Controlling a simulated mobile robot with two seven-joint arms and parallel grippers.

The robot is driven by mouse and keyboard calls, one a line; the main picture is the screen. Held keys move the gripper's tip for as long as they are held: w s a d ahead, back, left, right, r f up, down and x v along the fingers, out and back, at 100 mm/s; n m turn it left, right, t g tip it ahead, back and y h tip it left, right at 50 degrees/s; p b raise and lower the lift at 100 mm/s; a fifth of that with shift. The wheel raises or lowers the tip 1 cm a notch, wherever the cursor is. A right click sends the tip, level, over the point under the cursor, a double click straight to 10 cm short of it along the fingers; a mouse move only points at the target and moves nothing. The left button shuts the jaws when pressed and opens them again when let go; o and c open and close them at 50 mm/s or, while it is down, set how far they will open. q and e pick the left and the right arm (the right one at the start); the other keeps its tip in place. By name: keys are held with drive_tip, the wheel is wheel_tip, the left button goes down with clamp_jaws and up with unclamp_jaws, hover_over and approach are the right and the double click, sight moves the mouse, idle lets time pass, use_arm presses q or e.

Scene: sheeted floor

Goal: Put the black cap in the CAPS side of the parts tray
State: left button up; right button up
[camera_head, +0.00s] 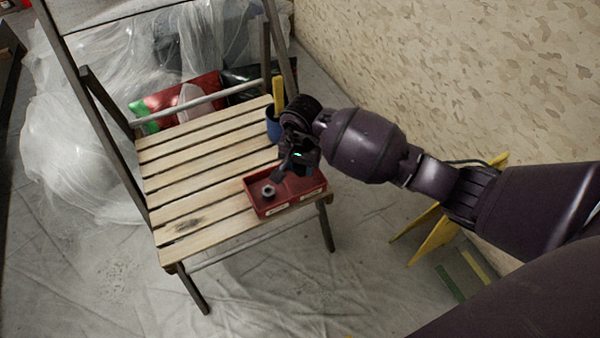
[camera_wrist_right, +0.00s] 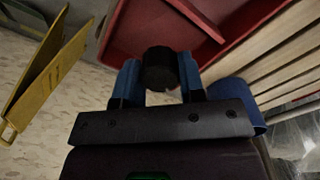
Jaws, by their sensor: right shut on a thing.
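The black cap (camera_wrist_right: 160,68) is held between the two blue fingertips of my right gripper (camera_wrist_right: 159,82) in the right wrist view. In the head view, my right gripper (camera_head: 281,177) is over the red parts tray (camera_head: 295,206), near its divider, and I cannot pick the cap out from the dark fingers. The tray sits at the front right of the slatted wooden chair seat. A grey metal nut (camera_head: 268,190) lies in its left compartment. The front labels are too small to read. In the right wrist view the tray (camera_wrist_right: 113,30) lies beyond the cap. My left gripper is not in view.
A blue cup (camera_head: 273,127) with a yellow-handled thing stands behind the tray, close to my right wrist; it also shows in the wrist view (camera_wrist_right: 236,92). The chair seat (camera_head: 190,185) left of the tray is clear. A yellow stand (camera_head: 432,240) is on the floor at right.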

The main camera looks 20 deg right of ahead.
sight(301, 180)
wheel_tip(301, 180, down, 4)
drive_tip(key=shift+s+f+b, duration=0.1)
drive_tip(key=shift+s+b, duration=0.05)
drive_tip(key=shift+b, duration=0.5)
drive_tip(key=shift+f, duration=0.1)
drive_tip(key=shift+r, duration=0.2)
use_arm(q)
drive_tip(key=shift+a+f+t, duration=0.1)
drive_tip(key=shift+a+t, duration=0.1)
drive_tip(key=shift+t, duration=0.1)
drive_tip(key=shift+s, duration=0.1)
use_arm(e)
drive_tip(key=shift+f, duration=0.1)
drive_tip(key=shift+f, duration=0.15)
drive_tip(key=o, duration=0.6)
drive_tip(key=shift+o, duration=0.2)
drive_tip(key=shift+r, duration=0.2)
